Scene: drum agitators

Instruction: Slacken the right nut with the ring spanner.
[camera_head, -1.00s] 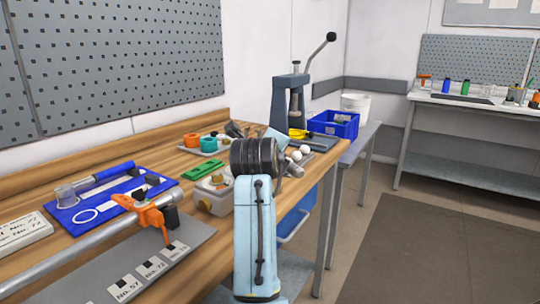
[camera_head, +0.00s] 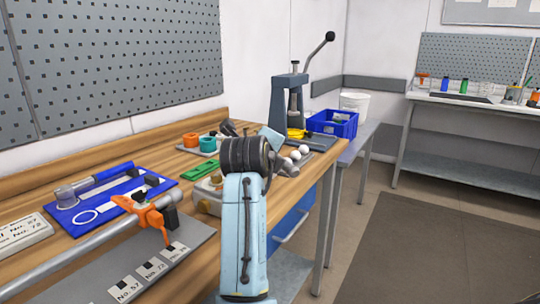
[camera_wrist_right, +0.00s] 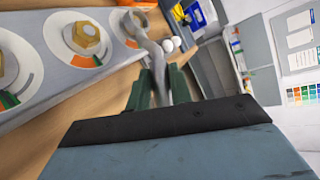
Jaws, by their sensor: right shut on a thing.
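My right gripper (camera_wrist_right: 160,85) has dark green fingers and is shut on the grey ring spanner (camera_wrist_right: 155,55), which points away from it. The spanner's head is at the top of the right wrist view, to the right of a brass nut (camera_wrist_right: 86,38) and apart from it in the picture. That nut sits on a round dial with an orange sector on a pale plate. A second brass nut (camera_wrist_right: 4,66) is cut off at the left edge. In the head view my right arm hides the gripper and much of the pale housing (camera_head: 208,196). My left gripper is out of view.
A press (camera_head: 290,105) and a blue bin (camera_head: 334,123) stand behind. The floor on the right is clear.

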